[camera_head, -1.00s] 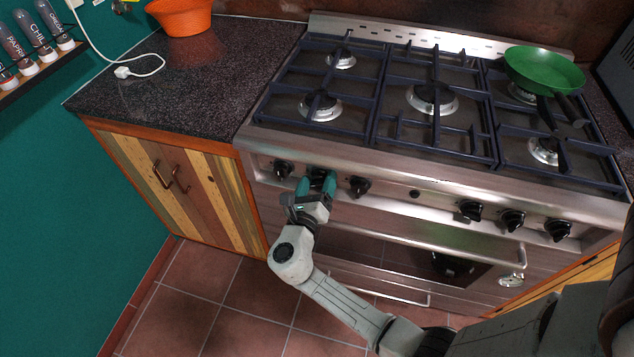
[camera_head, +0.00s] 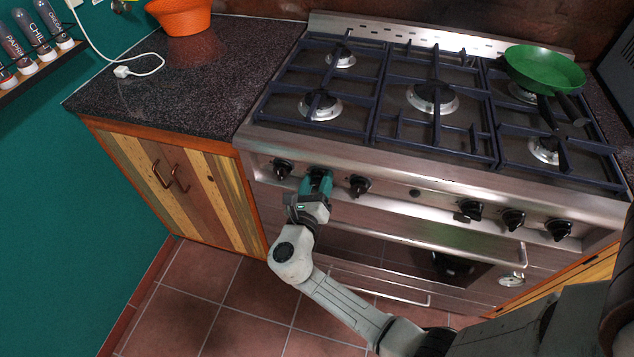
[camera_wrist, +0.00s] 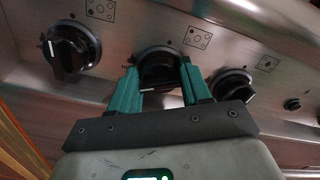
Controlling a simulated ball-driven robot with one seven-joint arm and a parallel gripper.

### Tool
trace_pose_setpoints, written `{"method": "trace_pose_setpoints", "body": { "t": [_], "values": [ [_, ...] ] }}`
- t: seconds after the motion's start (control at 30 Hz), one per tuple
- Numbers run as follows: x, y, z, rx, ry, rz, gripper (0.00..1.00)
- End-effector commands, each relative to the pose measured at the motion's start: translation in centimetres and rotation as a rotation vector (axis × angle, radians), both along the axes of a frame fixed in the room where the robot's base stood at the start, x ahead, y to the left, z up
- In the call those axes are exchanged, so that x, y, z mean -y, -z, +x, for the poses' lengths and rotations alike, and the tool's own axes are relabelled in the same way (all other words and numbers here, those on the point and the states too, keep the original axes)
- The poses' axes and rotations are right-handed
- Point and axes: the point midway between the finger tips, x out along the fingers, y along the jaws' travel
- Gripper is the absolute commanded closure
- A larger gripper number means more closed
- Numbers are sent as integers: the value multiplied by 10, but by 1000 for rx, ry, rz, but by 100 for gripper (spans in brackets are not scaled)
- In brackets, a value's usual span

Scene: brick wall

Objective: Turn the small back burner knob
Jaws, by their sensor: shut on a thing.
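The stove's front panel carries a row of black knobs. My gripper (camera_head: 317,185) is at the second knob from the left. In the wrist view my gripper (camera_wrist: 160,88) has its two teal fingers on either side of this black knob (camera_wrist: 158,66) and is shut on it. The fingers cover the knob's sides. A second knob (camera_wrist: 70,48) is to its left, and a third knob (camera_wrist: 232,84) is to its right; both are apart from the fingers. The head view also shows the left knob (camera_head: 283,168) and the third knob (camera_head: 359,185).
Three more knobs sit further right, including one (camera_head: 558,230) near the end. The oven handle bar (camera_head: 430,243) runs below the panel. A green pan (camera_head: 543,70) stands on the back right burner. An orange bowl (camera_head: 180,17) is on the dark counter (camera_head: 215,75).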

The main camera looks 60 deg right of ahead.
Motion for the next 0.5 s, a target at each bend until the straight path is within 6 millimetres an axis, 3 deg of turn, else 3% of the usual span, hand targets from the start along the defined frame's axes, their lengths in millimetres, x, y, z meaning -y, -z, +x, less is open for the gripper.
{"method": "trace_pose_setpoints", "body": {
  "t": [0.5],
  "values": [
    [0,3,-2,407,-2,148,83]
  ]
}}
